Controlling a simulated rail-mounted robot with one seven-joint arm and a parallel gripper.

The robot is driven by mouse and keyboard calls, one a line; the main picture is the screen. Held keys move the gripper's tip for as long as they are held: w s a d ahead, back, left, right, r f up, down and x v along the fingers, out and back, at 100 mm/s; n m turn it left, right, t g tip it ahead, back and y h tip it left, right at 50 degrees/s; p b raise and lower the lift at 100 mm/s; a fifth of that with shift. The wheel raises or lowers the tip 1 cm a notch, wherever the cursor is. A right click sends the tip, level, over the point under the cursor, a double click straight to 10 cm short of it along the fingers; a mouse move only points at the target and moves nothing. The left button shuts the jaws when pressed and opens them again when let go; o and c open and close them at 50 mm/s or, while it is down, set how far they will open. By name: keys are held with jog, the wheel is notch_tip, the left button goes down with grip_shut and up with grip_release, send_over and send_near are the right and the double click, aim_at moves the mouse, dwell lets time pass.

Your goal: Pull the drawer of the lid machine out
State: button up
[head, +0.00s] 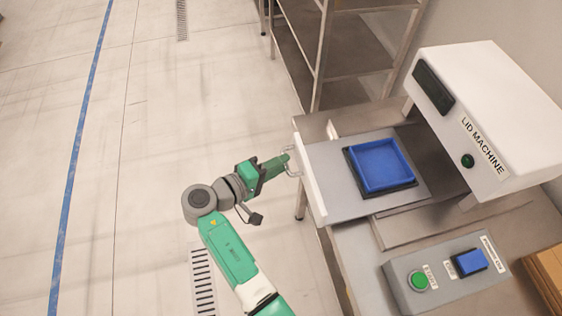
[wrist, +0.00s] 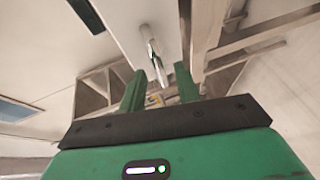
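The lid machine (head: 500,95) is a white housing on a table at the right. Its drawer (head: 325,155) stands out to the left of the housing, with a blue square tray (head: 383,165) in a dark frame on it. The white drawer front (head: 308,180) carries a metal handle (head: 293,173), seen also in the wrist view (wrist: 152,50). My green gripper (head: 285,160) is at the handle. In the wrist view its two fingers (wrist: 160,76) are apart, with the handle between them in the picture and gaps on both sides. I cannot tell whether a finger touches it.
A control box (head: 440,280) with a green button and a blue switch stands in front of the machine. A metal shelf rack (head: 345,55) is behind the table. A cardboard box (head: 545,270) is at the lower right. The floor left of my arm is clear.

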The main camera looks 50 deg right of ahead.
jog(key=p+v, duration=0.1)
jog(key=v, duration=0.5)
jog(key=shift+a, duration=0.35)
jog(key=shift+r, duration=0.1)
